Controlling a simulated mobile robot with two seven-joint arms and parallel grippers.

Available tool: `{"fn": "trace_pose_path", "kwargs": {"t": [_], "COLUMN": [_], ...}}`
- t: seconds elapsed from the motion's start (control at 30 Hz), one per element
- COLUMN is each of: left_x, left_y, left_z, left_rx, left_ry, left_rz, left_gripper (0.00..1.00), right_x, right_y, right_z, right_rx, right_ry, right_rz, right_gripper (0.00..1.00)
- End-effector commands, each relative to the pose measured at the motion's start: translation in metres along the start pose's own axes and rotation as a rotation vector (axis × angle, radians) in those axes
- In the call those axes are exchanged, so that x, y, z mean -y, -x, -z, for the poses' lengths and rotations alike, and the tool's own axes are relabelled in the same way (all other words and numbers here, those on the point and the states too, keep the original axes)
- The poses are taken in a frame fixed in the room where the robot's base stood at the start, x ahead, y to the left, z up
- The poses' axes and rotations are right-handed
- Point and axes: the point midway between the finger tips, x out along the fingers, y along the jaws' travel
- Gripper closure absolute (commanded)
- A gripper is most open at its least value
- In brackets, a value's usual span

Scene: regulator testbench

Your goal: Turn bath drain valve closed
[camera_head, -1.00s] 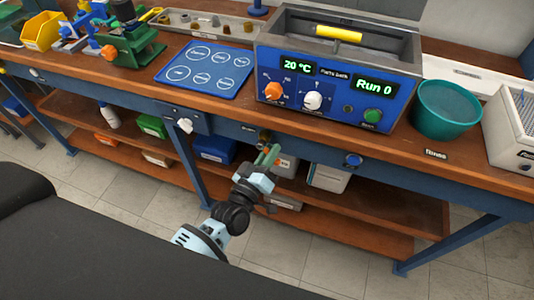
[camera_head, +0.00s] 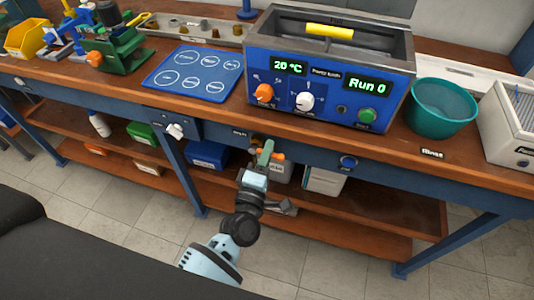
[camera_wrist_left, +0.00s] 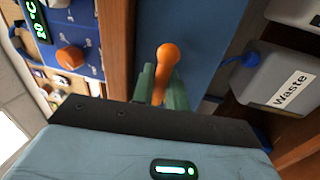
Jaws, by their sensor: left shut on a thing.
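The bath drain valve shows its orange lever (camera_wrist_left: 166,62) in the left wrist view, standing between my green fingers. In the head view the orange lever end (camera_head: 278,156) sticks out to the right of the fingers, under the front edge of the bench below the bath. The valve body is mostly hidden. My left gripper (camera_head: 264,153) is shut on the lever; its fingertips also show in the left wrist view (camera_wrist_left: 162,88). The bath (camera_head: 328,75) stands on the bench above and reads 20 °C and Run 0. My right gripper is not in view.
A container labelled Waste (camera_wrist_left: 280,85) sits on the shelf close to the gripper. A teal tub (camera_head: 441,110) stands right of the bath. Floor in front is clear.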

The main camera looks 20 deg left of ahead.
Motion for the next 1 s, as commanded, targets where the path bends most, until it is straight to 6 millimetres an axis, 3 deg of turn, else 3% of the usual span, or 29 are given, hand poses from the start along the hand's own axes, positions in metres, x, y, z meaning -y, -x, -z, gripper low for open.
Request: {"fn": "trace_pose_path", "kwargs": {"t": [0.73, 0.77, 0.8, 0.9, 1.0], "left_x": [-0.003, -0.003, -0.0031, -0.0031, -0.0031], "left_y": [-0.0005, -0.0005, -0.0005, -0.0005, -0.0006], "left_z": [0.0005, 0.0005, 0.0005, 0.0004, 0.0003], "left_rx": [-0.018, -0.019, -0.019, -0.018, -0.018], "left_ry": [0.087, 0.087, 0.086, 0.085, 0.084], "left_rz": [0.0, 0.0, 0.0, 0.0, 0.0], "left_gripper": [1.0, 0.83, 0.77, 0.66, 0.66], "right_x": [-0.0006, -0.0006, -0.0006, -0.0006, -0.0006], "right_y": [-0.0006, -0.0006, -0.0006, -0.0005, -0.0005], "right_z": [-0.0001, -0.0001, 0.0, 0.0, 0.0], "right_rx": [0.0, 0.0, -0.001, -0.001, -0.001], "right_ry": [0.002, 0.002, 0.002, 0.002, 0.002], "right_rz": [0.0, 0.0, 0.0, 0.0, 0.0], "right_gripper": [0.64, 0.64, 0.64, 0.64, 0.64]}}
